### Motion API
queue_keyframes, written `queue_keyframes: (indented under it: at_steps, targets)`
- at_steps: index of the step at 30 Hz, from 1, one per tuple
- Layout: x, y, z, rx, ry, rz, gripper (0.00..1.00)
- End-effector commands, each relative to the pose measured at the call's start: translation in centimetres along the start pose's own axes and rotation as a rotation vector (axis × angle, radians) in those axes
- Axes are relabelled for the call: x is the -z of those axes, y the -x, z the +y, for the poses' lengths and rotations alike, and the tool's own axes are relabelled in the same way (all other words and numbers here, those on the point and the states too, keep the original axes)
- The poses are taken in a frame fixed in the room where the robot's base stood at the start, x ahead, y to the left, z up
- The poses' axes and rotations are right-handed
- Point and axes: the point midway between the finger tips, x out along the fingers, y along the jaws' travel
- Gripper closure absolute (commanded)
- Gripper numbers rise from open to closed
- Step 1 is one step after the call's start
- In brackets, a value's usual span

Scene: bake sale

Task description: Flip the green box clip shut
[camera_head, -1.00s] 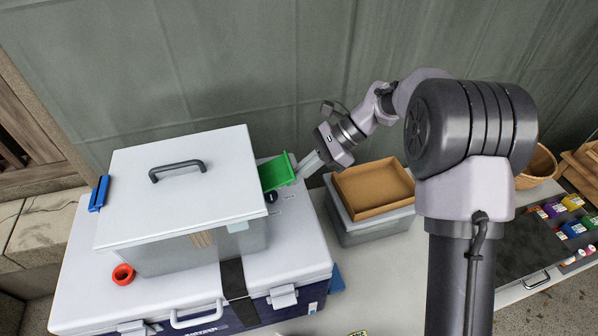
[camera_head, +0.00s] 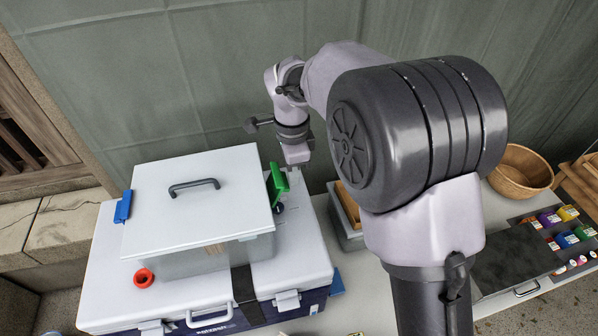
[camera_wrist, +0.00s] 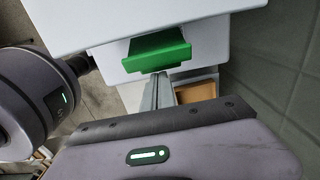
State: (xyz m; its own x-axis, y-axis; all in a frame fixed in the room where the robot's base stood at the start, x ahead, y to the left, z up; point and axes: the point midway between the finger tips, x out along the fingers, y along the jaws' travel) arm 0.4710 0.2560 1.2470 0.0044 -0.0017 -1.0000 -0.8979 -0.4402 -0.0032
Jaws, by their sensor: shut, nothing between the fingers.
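The green clip (camera_head: 278,184) is on the right side of a clear box (camera_head: 215,257) with a white lid (camera_head: 200,205). In the head view it sticks up at the lid's right edge. In the wrist view the green clip (camera_wrist: 156,50) juts out from the lid's edge. My gripper (camera_wrist: 158,82) is shut and empty, its fingertips close to the clip's outer side; I cannot tell whether they touch it. In the head view my gripper (camera_head: 296,164) is just behind and right of the clip, its fingertips partly hidden. A blue clip (camera_head: 123,206) is on the box's left side.
The box stands on a large white-lidded cooler (camera_head: 105,285) with a red ring (camera_head: 144,278) on it. A cardboard tray (camera_head: 347,205) on a grey bin is to the right, partly hidden by my arm. A wicker basket (camera_head: 522,170) is farther right.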

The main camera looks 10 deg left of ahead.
Motion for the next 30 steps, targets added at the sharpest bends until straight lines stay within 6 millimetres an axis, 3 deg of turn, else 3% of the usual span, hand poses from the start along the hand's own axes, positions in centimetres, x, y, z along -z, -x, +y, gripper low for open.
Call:
queue_keyframes:
  at_steps: [5,30]
  targets:
    - [-1.1,0.8,0.0,-0.001,0.002,0.136,1.0]
    - [-0.8,2.2,0.0,-0.003,-0.002,0.127,1.0]
